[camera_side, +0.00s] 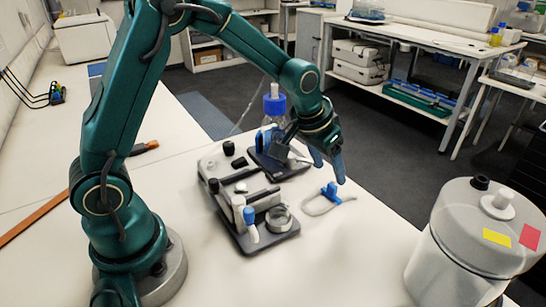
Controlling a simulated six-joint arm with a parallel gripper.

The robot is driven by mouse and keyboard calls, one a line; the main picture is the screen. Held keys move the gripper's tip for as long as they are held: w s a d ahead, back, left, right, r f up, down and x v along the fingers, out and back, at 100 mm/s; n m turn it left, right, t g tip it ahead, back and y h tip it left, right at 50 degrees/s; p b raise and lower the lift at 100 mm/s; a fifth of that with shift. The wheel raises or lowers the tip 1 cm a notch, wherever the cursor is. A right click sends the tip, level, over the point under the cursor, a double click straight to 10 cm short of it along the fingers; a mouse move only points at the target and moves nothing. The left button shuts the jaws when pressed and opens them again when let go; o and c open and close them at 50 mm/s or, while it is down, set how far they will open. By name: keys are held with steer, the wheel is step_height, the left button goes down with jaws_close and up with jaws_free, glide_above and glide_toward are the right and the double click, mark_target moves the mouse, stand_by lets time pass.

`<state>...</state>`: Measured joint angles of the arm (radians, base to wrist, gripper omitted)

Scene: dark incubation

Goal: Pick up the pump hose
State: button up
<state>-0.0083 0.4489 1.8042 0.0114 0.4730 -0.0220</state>
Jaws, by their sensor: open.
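The pump hose appears to be the thin translucent looped tube (316,211) with a blue clip-like fitting, lying on the white bench to the right of the dark tray. My gripper (329,169), with blue fingers, points down just above and behind the blue fitting. Its fingers are apart with nothing seen between them. The gap between the fingertips and the hose is small in the picture, but I cannot tell the exact height.
A dark tray (272,245) with pump parts and a metal ring stands left of the hose. Behind it is a blue-capped bottle (273,104). A large white canister (462,245) stands at the front right. The bench between the hose and the canister is clear.

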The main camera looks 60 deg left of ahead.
mark_target(331, 186)
steer(key=shift+f, duration=0.8)
steer(key=shift+x, duration=2.1)
jaws_close()
